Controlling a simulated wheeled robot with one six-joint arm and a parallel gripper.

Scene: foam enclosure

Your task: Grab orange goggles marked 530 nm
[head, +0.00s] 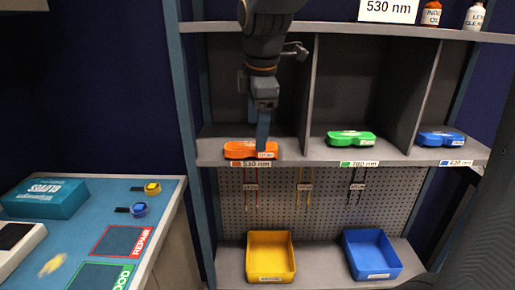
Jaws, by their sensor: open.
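The orange goggles (238,150) lie on the middle shelf in the left compartment, above a label reading 530 nm (250,164). My gripper (263,135) points down from above, right at the goggles. A blue finger overlaps their right part in the head view. The gripper is open; the second finger is hard to make out, and I cannot tell whether the fingers touch the goggles. Green goggles (350,138) lie in the middle compartment and blue goggles (441,139) in the right one.
Upright dividers (309,95) separate the compartments. The top shelf holds a 530 nm sign (388,10) and two bottles. Below are a pegboard, a yellow bin (270,236) and a blue bin (372,236). A blue-topped table (75,220) stands at left.

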